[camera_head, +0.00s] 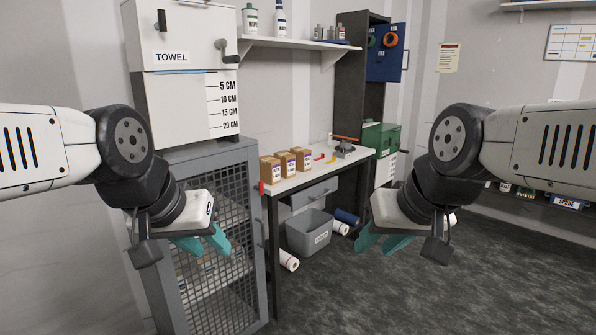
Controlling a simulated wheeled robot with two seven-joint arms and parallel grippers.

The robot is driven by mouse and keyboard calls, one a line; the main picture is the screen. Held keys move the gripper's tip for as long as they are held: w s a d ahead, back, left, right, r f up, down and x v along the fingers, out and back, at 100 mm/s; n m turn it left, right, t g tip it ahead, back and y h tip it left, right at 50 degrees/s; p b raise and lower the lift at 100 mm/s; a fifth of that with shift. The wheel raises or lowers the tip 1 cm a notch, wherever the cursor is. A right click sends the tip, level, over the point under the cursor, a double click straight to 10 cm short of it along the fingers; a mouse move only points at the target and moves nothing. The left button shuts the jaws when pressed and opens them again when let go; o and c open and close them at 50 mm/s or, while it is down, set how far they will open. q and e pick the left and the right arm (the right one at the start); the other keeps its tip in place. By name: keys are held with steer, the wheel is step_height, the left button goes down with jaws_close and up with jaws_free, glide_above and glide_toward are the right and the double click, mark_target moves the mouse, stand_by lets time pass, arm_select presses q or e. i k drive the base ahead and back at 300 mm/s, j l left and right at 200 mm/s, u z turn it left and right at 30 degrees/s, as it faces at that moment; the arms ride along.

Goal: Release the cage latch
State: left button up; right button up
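A grey cage (252,219) with a mesh door stands at the left, below the towel dispenser. Its door looks shut, and shelves show dimly through the mesh. A small red piece (262,187) sits at the upper right edge of the cage, by the bench corner; I cannot tell whether it is the latch. My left gripper (203,243) is in front of the mesh door, its teal fingers apart and empty. My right gripper (381,244) is to the right of the bench, also with fingers apart and empty. My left arm hides part of the cage's upper left.
The bench (321,175) right of the cage holds several brown boxes and small tools. A grey bin (309,232) and paper rolls (289,260) lie below it. A green box (381,138) stands behind. The dark floor at the front right is clear.

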mark_target(260, 187)
steer(key=i+l+z, duration=0.15)
steer(key=i+l, duration=0.85)
steer(key=i, duration=0.1)
